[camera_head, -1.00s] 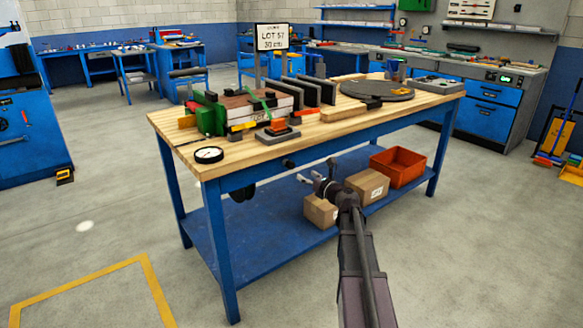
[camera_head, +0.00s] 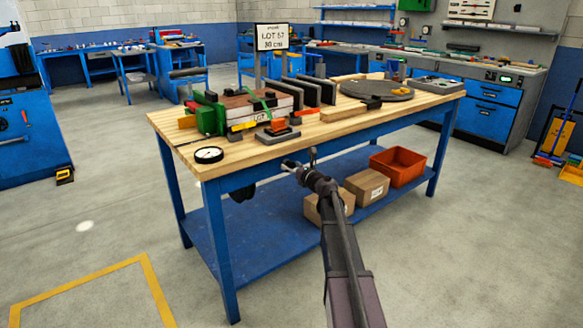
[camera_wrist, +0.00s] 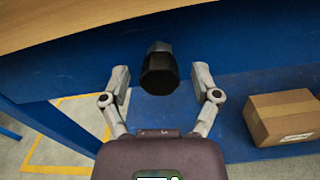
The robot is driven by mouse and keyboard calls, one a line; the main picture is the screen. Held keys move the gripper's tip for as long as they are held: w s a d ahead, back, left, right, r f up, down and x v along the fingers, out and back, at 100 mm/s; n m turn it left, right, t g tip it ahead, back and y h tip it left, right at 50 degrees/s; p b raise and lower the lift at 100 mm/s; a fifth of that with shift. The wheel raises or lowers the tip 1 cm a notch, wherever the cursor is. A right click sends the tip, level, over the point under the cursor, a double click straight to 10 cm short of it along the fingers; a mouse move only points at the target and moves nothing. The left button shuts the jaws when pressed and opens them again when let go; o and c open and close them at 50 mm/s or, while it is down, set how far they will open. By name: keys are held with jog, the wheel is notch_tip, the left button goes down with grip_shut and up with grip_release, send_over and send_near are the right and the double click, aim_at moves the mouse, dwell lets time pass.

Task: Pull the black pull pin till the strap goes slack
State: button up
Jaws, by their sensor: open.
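The black pull pin (camera_wrist: 158,73) shows in the wrist view as a dark knob on the blue front rail of the bench. My gripper (camera_wrist: 160,82) is open, with one finger on each side of the knob and visible gaps between. In the head view my gripper (camera_head: 297,164) is at the bench's front rail and covers the knob. A green strap (camera_head: 260,101) runs over the red-brown and white panel stack (camera_head: 240,108) on the bench top. I cannot tell how tight it is.
The wooden bench top (camera_head: 225,158) overhangs just above my gripper. On the lower shelf (camera_head: 225,245) are cardboard boxes (camera_head: 366,187) and an orange bin (camera_head: 397,166). A round gauge (camera_head: 209,155) lies at the near left corner. The floor in front is clear.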

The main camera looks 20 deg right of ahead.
grip_shut()
jog(key=shift+v, duration=0.85)
jog(key=shift+s+d, duration=0.1)
jog(key=shift+s, duration=0.3)
grip_release()
jog(key=shift+s, duration=0.1)
